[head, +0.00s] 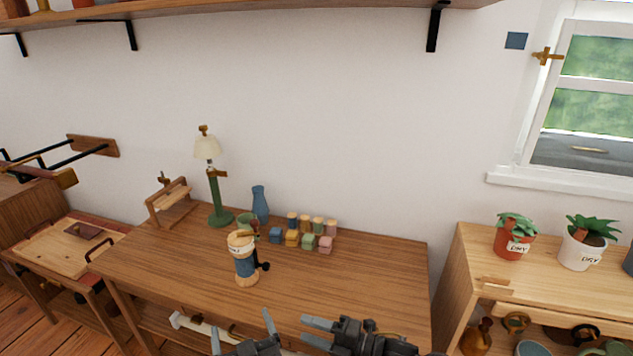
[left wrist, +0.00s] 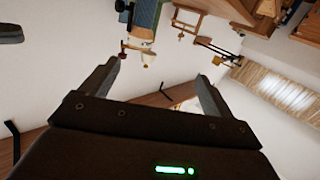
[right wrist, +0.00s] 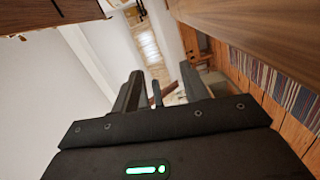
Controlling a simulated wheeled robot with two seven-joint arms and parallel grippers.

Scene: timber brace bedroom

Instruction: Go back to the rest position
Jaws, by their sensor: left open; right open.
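My left gripper (head: 243,332) is at the bottom edge of the head view, in front of the wooden desk (head: 180,275). Its two fingers are spread and empty. In the left wrist view the left gripper (left wrist: 160,80) also shows open, with nothing between the fingers. My right gripper (head: 312,332) is just to its right in the head view, close beside it, with its fingers pointing left. In the right wrist view the right gripper (right wrist: 160,85) is open, and no held object shows between the fingers.
On the desk stand a cream-and-blue grinder-like object (head: 244,262), a green lamp (head: 215,190), a blue bottle (head: 260,204) and several small colored blocks (head: 308,241). A shelf unit with potted plants (head: 514,238) stands at right. A wall shelf (head: 280,12) runs above.

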